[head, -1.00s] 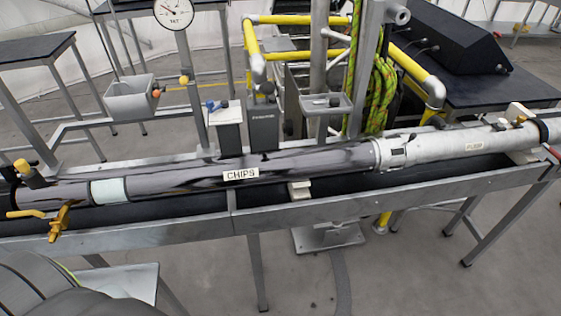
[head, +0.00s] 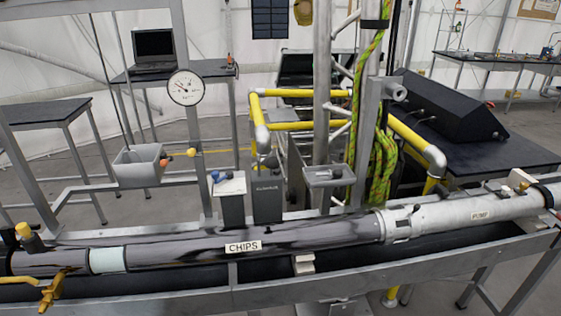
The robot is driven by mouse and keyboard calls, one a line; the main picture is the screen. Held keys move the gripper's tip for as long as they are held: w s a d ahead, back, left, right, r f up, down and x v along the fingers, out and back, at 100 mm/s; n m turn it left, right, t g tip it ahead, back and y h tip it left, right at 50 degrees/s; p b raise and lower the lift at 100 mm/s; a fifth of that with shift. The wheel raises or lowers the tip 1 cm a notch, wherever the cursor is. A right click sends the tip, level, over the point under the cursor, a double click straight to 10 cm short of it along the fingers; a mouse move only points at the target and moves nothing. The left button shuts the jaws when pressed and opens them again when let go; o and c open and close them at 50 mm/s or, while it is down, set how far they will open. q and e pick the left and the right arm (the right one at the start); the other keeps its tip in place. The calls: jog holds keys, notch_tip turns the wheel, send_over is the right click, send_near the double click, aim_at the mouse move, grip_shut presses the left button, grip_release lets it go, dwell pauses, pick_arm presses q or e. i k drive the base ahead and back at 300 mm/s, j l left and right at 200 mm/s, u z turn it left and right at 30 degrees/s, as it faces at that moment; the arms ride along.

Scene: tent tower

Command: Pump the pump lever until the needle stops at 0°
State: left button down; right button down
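A round white dial gauge (head: 185,88) is mounted on an upright grey post at the left of centre in the head view. Its dark needle points to the upper left, but the scale is too small to read. Below it, a short bar with a yellow knob (head: 191,152) sticks out from the post. A grey box (head: 139,165) with an orange knob (head: 163,162) hangs to its left. I cannot tell which of these parts is the pump lever. Neither of my grippers is in view.
Yellow rails (head: 300,93) and a green rope (head: 383,165) stand behind. A laptop (head: 153,48) is on a back table.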

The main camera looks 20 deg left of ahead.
aim_at(272, 162)
jog(key=i+u, duration=0.1)
jog(key=u, duration=0.25)
jog(key=i+l+u, duration=0.1)
jog(key=u, duration=0.25)
jog(key=i+l+u, duration=0.1)
jog(key=u, duration=0.25)
